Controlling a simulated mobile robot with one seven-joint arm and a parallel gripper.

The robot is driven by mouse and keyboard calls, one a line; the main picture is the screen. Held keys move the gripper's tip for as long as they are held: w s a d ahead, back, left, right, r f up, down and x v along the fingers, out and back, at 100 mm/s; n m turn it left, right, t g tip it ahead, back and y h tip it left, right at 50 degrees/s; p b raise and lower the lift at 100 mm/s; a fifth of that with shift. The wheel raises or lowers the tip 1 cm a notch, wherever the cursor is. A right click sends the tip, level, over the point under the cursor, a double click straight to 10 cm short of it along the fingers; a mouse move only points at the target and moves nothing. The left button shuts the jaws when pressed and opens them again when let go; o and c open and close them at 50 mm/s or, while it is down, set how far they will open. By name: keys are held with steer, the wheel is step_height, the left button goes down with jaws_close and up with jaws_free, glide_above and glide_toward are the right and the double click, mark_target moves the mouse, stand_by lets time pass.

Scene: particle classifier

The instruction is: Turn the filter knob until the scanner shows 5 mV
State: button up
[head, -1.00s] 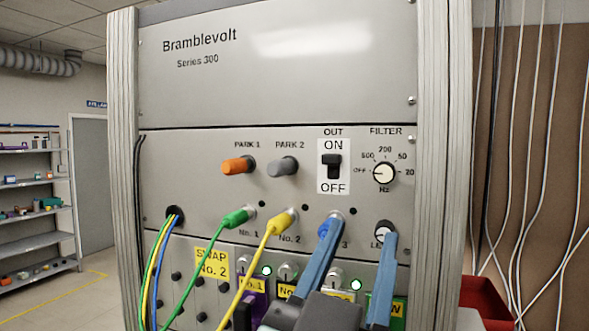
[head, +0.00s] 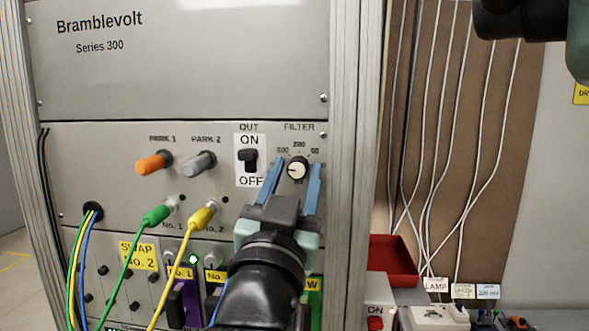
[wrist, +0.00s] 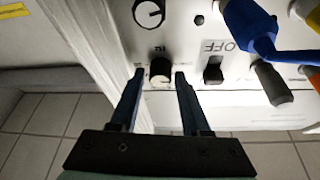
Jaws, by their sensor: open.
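The filter knob (head: 297,168) is a round knob with a pale face and dark skirt, on the grey rack panel under the word FILTER. Its scale marks are partly hidden by my fingers, and I cannot tell its pointer setting now. My gripper (head: 296,173) is open, with one blue finger on each side of the knob. In the wrist view the filter knob (wrist: 160,71) sits between the fingertips, with a visible gap at the sides. No scanner reading can be read in these views.
The black OUT switch (head: 249,160) is close left of the fingers. Orange (head: 153,164) and grey (head: 200,161) park plugs, plus green (head: 157,214) and yellow (head: 202,215) cable plugs, stick out further left. A red bin (head: 393,262) and bench items are at right.

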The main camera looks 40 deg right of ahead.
jaws_close()
steer(key=shift+f+m+b, duration=0.1)
steer(key=shift+m+b, duration=0.2)
steer(key=shift+b, duration=0.2)
steer(key=shift+a+f+m+g+b, duration=0.15)
steer(key=shift+m+g+b, duration=0.25)
steer(key=shift+b, duration=0.65)
steer(key=m+g+b, duration=0.1)
steer(key=m+b, duration=0.2)
steer(key=b, duration=0.1)
steer(key=shift+w+h, duration=0.1)
steer(key=shift+h, duration=0.3)
steer(key=m+g+b, duration=0.2)
steer(key=m+b, duration=0.1)
steer(key=shift+m, duration=0.3)
steer(key=shift+w+r+m+g+b, duration=0.1)
steer(key=shift+r+m+g+b, duration=0.1)
steer(key=shift+m+g+b, duration=0.55)
steer(key=shift+r+m+g+b, duration=0.15)
steer(key=shift+m+b, duration=0.2)
steer(key=shift+m, duration=0.8)
